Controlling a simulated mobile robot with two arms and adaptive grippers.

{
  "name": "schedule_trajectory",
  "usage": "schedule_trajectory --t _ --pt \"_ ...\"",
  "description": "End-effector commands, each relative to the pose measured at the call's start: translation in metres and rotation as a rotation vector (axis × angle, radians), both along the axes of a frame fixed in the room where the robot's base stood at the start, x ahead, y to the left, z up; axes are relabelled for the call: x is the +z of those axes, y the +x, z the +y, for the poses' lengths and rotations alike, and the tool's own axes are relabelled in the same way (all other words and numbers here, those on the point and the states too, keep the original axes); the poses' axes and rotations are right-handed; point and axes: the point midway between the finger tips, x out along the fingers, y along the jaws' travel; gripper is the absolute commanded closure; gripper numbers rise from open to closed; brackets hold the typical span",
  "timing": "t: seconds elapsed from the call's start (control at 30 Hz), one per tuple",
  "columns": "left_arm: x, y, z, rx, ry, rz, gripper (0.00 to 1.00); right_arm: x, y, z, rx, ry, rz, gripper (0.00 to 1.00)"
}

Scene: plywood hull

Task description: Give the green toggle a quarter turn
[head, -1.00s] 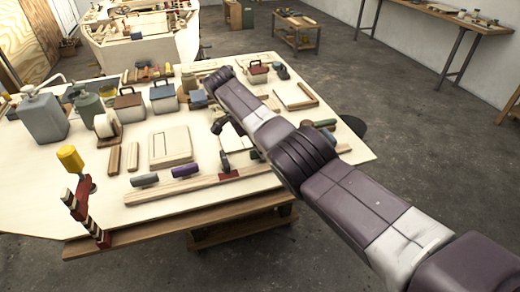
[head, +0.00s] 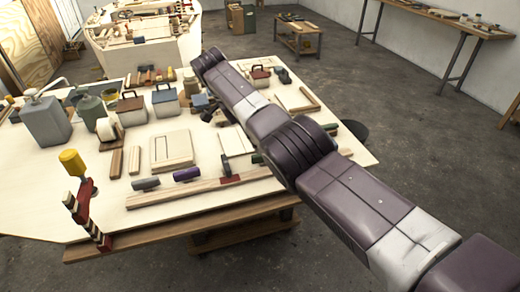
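A dark green piece (head: 257,158), probably the green toggle, shows at the right part of the wooden rail on the table. My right arm covers part of it, so I cannot tell which way its handle points. A grey toggle (head: 145,183) and a purple toggle (head: 187,173) lie along the same rail to its left. My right arm comes in from the right and crosses above the table. A dark part near its far end (head: 208,116) shows below the arm, but the fingers cannot be made out. My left gripper is out of view.
A grey pump bottle (head: 45,118), small cases (head: 131,109) and a pale panel (head: 171,150) stand or lie behind the rail. Another green piece (head: 330,126) lies right of the arm.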

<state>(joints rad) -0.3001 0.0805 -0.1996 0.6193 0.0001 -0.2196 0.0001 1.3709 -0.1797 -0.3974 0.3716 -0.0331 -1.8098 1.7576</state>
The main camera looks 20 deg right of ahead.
Motion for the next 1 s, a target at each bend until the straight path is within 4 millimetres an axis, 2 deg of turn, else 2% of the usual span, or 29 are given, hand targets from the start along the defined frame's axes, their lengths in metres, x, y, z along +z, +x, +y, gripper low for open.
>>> schedule_trajectory --t 0.03,0.13,0.43,0.83,0.93,1.0 --pt "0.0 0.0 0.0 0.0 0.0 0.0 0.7 0.014 0.0 0.006 0.002 0.001 -0.004 0.7" --pt "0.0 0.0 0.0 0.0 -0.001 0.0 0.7 0.034 -0.001 0.014 0.002 0.0 -0.001 0.7" --pt "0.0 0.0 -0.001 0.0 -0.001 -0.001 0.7 0.05 -0.002 0.021 -0.001 0.0 0.001 0.7" --pt "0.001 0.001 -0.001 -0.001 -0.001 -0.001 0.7 0.053 -0.002 0.021 0.0 0.0 0.0 0.7" --pt "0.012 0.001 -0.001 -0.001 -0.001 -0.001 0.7 0.064 -0.001 0.021 -0.001 0.0 0.0 0.7" --pt "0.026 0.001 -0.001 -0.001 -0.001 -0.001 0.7 0.078 -0.001 0.021 -0.001 0.0 -0.001 0.7"
